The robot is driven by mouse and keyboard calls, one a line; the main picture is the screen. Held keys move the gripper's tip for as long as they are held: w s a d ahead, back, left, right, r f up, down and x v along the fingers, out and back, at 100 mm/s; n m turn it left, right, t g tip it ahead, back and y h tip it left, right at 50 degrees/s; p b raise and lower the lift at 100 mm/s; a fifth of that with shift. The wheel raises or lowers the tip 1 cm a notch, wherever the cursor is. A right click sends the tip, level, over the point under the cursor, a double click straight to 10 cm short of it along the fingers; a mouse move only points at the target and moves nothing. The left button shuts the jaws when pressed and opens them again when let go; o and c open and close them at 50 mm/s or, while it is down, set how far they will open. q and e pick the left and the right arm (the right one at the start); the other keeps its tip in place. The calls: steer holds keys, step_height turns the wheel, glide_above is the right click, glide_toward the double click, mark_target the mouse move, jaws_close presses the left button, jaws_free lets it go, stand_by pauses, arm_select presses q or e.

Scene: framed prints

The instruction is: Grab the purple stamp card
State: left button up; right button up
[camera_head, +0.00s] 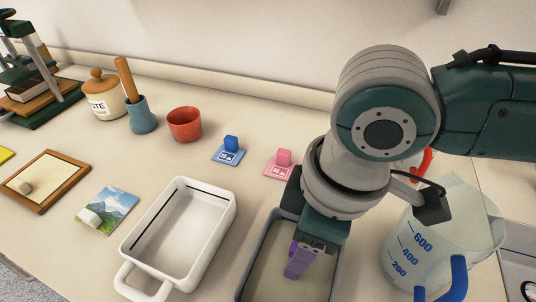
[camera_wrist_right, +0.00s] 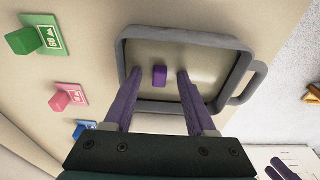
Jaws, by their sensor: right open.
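A small purple block (camera_wrist_right: 159,76) shows inside the grey tray (camera_wrist_right: 185,36) in the right wrist view. I cannot make out a card under it. My right gripper (camera_wrist_right: 157,83) is open, its purple fingers apart, with the block showing between their tips. I cannot tell the height left between the tips and the block. In the head view my right gripper (camera_head: 298,262) points down over the grey tray (camera_head: 249,262), and its purple fingers and the arm hide part of the tray. My left gripper is not in view.
Pink (camera_head: 279,167) and blue (camera_head: 229,152) stamp cards lie behind the trays; a green one (camera_wrist_right: 42,38) shows in the wrist view. A white tray (camera_head: 222,192) stands left of the grey one. A clear measuring jug (camera_head: 447,226) stands close on the right.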

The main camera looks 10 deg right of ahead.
jaws_close()
stand_by(0.3)
stand_by(0.4)
